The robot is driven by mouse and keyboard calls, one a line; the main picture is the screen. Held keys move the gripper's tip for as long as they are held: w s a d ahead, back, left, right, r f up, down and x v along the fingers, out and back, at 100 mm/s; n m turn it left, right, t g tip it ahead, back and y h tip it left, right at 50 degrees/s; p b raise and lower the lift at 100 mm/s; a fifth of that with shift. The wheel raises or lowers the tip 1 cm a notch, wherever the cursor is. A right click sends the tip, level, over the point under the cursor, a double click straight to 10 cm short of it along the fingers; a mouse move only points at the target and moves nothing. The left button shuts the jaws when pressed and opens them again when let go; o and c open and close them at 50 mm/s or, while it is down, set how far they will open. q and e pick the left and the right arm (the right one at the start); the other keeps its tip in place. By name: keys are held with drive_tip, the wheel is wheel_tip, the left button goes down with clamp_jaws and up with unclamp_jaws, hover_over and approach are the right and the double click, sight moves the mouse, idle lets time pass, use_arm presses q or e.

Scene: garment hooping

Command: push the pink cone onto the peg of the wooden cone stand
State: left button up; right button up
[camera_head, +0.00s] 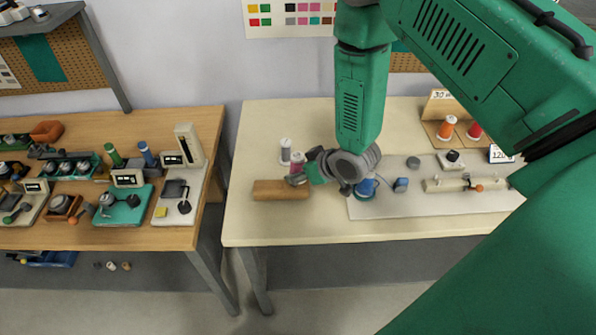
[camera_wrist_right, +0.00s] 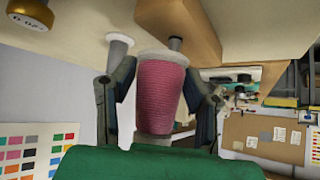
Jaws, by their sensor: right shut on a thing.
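The pink cone (camera_wrist_right: 162,95) fills the middle of the right wrist view, with its wide end toward the wooden cone stand (camera_wrist_right: 198,28). My right gripper (camera_wrist_right: 160,88) has one finger on each side of the cone and is shut on it. A dark peg (camera_wrist_right: 176,43) stands out from the stand just past the cone's wide end; the cone looks apart from it, but the gap is hard to judge. In the head view the pink cone (camera_head: 297,162) is small beside my right gripper (camera_head: 308,174), behind the wooden stand (camera_head: 281,190). My left gripper is not seen.
A pale grey cone (camera_head: 285,150) stands close beside the pink cone. A light mat (camera_head: 440,205) to the right bears a blue item (camera_head: 366,187) and a cream bar device (camera_head: 460,184). Orange and red cones stand at the back right. The table's front left is clear.

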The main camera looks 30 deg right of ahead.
drive_tip(key=shift+a+f, duration=0.1)
drive_tip(key=shift+a, duration=0.8)
drive_tip(key=shift+a+b, duration=0.35)
drive_tip(key=shift+a, duration=0.1)
drive_tip(key=shift+d+p, duration=0.3)
drive_tip(key=shift+d, duration=0.85)
drive_tip(key=shift+a, duration=0.75)
drive_tip(key=shift+a+r, duration=0.15)
drive_tip(key=shift+r, duration=0.05)
drive_tip(key=shift+d, duration=0.7)
drive_tip(key=shift+d+f, duration=0.2)
drive_tip(key=shift+d, duration=0.2)
drive_tip(key=shift+a+r, duration=0.2)
drive_tip(key=shift+a, duration=0.9)
drive_tip(key=shift+d+f, duration=0.15)
drive_tip(key=shift+d, duration=0.45)
drive_tip(key=shift+a, duration=0.6)
drive_tip(key=shift+d+f, duration=0.15)
drive_tip(key=shift+d, duration=0.1)
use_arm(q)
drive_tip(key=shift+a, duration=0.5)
use_arm(e)
drive_tip(key=shift+d+r, duration=0.15)
drive_tip(key=shift+r, duration=0.1)
